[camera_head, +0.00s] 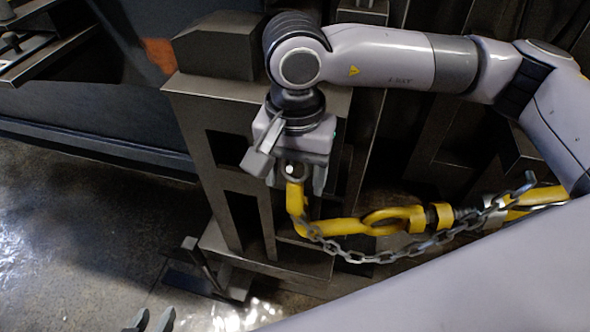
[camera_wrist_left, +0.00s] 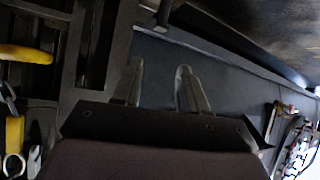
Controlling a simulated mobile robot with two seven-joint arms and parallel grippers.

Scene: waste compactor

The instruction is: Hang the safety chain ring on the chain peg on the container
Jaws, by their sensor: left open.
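A yellow bent bar (camera_head: 335,226) lies across a dark metal frame, with a grey chain (camera_head: 385,254) hanging in a slack curve along it. A small grey ring (camera_head: 295,172) sits at the bar's upturned left end; the left wrist view also shows this ring (camera_wrist_left: 14,165). I cannot tell whether it encircles the bar end. My right gripper (camera_head: 296,181) is directly over that end, its fingers apart on either side of the ring. My left gripper (camera_head: 151,320) is open and empty above the floor, low left; its spread fingers (camera_wrist_left: 160,88) show in the wrist view. I cannot make out the peg with certainty.
The dark frame post (camera_head: 232,222) stands beside the bar. A long dark container side (camera_head: 70,128) runs along the left. Bare floor (camera_head: 80,240) lies at left.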

